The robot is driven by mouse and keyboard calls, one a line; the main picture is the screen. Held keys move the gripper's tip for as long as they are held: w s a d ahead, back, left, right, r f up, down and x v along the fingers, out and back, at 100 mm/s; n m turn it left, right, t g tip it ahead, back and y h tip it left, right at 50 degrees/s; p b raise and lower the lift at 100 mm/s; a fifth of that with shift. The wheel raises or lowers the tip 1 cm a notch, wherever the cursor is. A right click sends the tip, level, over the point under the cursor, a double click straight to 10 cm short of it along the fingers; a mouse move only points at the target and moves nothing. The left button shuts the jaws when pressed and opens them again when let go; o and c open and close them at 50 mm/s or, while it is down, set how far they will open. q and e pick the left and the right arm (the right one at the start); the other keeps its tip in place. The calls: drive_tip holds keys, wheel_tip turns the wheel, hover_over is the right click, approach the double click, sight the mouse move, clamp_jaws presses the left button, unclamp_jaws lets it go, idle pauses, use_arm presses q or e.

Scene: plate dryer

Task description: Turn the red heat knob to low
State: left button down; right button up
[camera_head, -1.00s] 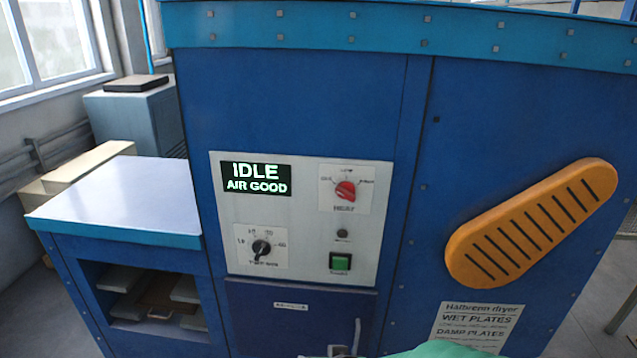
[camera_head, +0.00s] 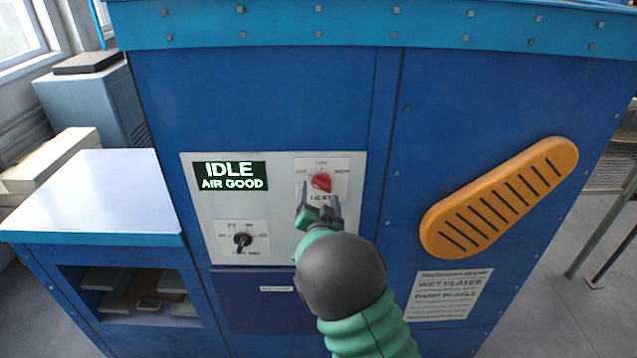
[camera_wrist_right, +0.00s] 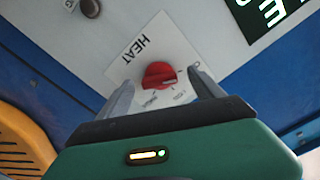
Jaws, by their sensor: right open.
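The red heat knob (camera_head: 321,182) sits on a white plate labelled HEAT at the upper right of the control panel. Its printed marks are too small to read surely, so I cannot tell its setting. My right gripper (camera_head: 320,203) is open just below and in front of the knob. In the right wrist view, the red knob (camera_wrist_right: 159,75) shows between the two spread fingers (camera_wrist_right: 165,92), with a gap on each side. I see no finger touching it. My left gripper is not in view.
The grey control panel (camera_head: 205,228) carries a display (camera_head: 230,176) reading IDLE, AIR GOOD and a black knob (camera_head: 242,240). My right arm hides the green button. An orange slotted guard (camera_head: 500,198) sticks out at right. A side table (camera_head: 95,195) stands at left.

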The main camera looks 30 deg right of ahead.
sight(320, 189)
drive_tip(key=w+d, duration=0.2)
drive_tip(key=shift+w+d+p, duration=0.25)
drive_tip(key=shift+d+p, duration=0.1)
drive_tip(key=shift+w+a, duration=0.1)
drive_tip(key=shift+a, duration=0.15)
drive_tip(key=shift+a+r, duration=0.1)
drive_tip(key=shift+a, duration=0.1)
drive_tip(key=c, duration=0.4)
drive_tip(key=shift+d, duration=0.25)
drive_tip(key=c, duration=1)
drive_tip(key=shift+m+b, duration=0.4)
drive_tip(key=shift+b, duration=0.3)
drive_tip(key=m+b, duration=0.9)
drive_tip(key=b, duration=0.7)
drive_tip(key=shift+a, duration=0.1)
use_arm(q)
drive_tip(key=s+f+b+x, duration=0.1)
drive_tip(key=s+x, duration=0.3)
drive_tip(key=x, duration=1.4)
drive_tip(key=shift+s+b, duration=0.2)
drive_tip(key=shift+b, duration=0.7)
use_arm(e)
drive_tip(key=shift+r+m, duration=0.1)
drive_tip(key=shift+m, duration=1)
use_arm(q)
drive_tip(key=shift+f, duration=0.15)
